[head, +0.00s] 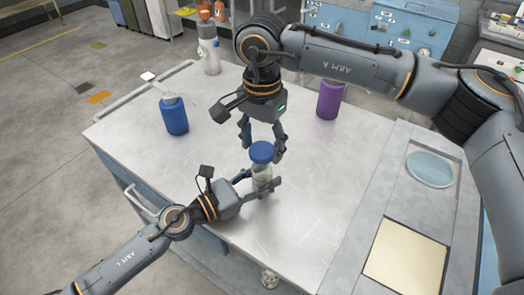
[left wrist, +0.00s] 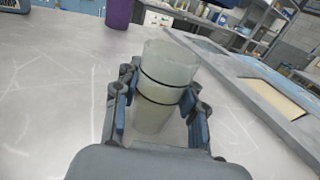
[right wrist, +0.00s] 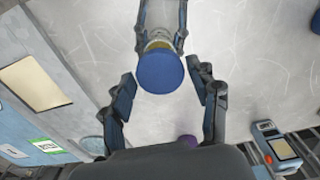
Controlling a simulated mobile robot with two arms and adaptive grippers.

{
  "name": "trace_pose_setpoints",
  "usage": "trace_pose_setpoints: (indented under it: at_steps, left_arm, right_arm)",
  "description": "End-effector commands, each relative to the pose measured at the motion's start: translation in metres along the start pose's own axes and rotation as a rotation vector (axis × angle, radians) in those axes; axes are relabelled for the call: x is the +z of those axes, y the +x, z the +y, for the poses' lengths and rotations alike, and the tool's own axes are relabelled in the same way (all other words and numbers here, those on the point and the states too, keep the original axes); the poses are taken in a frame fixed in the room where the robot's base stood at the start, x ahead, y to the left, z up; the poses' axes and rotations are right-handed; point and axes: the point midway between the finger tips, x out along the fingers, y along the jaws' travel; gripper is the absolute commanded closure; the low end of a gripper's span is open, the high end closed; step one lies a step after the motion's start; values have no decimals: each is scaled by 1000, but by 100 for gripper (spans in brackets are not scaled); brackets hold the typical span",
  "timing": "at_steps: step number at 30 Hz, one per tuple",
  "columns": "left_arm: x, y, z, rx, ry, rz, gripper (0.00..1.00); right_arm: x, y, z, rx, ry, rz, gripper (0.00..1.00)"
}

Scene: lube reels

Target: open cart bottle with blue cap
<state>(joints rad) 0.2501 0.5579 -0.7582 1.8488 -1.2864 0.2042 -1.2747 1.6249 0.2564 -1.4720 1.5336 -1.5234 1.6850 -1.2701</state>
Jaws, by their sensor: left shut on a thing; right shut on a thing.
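A clear bottle (head: 262,177) with pale contents stands upright near the middle of the table. My left gripper (head: 258,187) is shut around its body from the left; the left wrist view shows the bottle (left wrist: 166,85) between the two fingers. The blue cap (head: 262,152) shows over the bottle's top. My right gripper (head: 264,143) reaches down from above and is shut on the cap's sides; the cap also shows in the right wrist view (right wrist: 160,70). No cap shows on the bottle's rim in the left wrist view, so the cap appears to be above it.
A blue bottle (head: 174,116) with a nozzle, a white bottle (head: 210,58) and a purple cup (head: 329,99) stand farther back on the table (head: 300,225). A grey panel (head: 365,225) with a round blue inset (head: 430,168) lies at right. The table's front is clear.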

Motion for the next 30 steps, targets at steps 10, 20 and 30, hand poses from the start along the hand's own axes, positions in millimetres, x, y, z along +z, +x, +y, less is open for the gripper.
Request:
trace_pose_setpoints:
  at_steps: [10,20,30]
  left_arm:
    - [0,0,0,0,0,0,49]
    - [0,0,0,0,0,0,32]
    - [-2,-35,0,2,-4,3,32]
  right_arm:
    - [0,-10,0,1,0,0,78]
    - [0,-9,0,0,0,0,78]
    - [0,-9,0,0,0,0,78]
